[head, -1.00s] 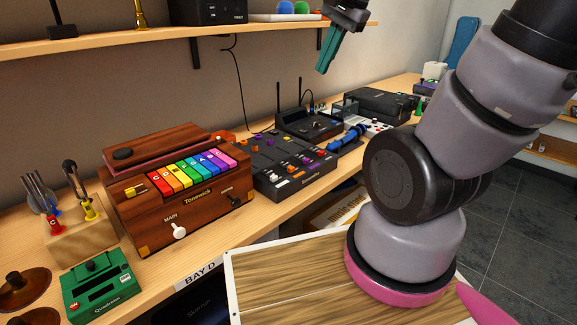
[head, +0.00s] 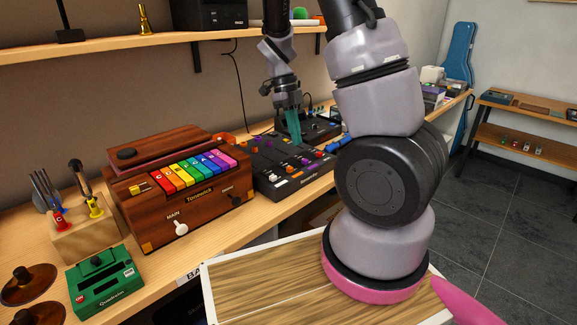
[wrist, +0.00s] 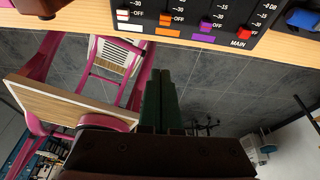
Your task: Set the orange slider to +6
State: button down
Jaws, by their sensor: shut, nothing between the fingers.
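The mixer (head: 262,180) is a dark panel with several coloured slider caps and knobs, on the workbench. In the wrist view its front edge shows at the top. The orange slider (wrist: 165,18) has its cap low in its slot, around the OFF mark; the +6 end of its scale is out of that view. My gripper (head: 297,142) has teal fingers, shut and empty, pointing down. In the head view it appears over the back part of the mixer; its height above the panel is hard to tell. The fingers also show in the wrist view (wrist: 160,82), apart from the orange cap.
White (wrist: 123,14), purple (wrist: 206,26) and red (wrist: 243,33) caps flank the orange one. The wooden Tonewick box (head: 180,195) stands just left of the mixer, a black device with antennas (head: 318,128) behind it. A shelf (head: 170,42) runs above.

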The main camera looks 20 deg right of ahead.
aim_at(296, 175)
jog(key=shift+f, duration=0.2)
jog(key=x, duration=0.9)
jog(key=shift+s+d+f, duration=0.15)
jog(key=shift+d, duration=0.05)
jog(key=w, duration=0.2)
jog(key=a, duration=0.1)
jog(key=shift+w+a+f, duration=0.1)
jog(key=shift+w+f, duration=0.2)
jog(key=shift+w, duration=0.1)
jog(key=shift+w+a, duration=0.2)
jog(key=shift+w, duration=0.25)
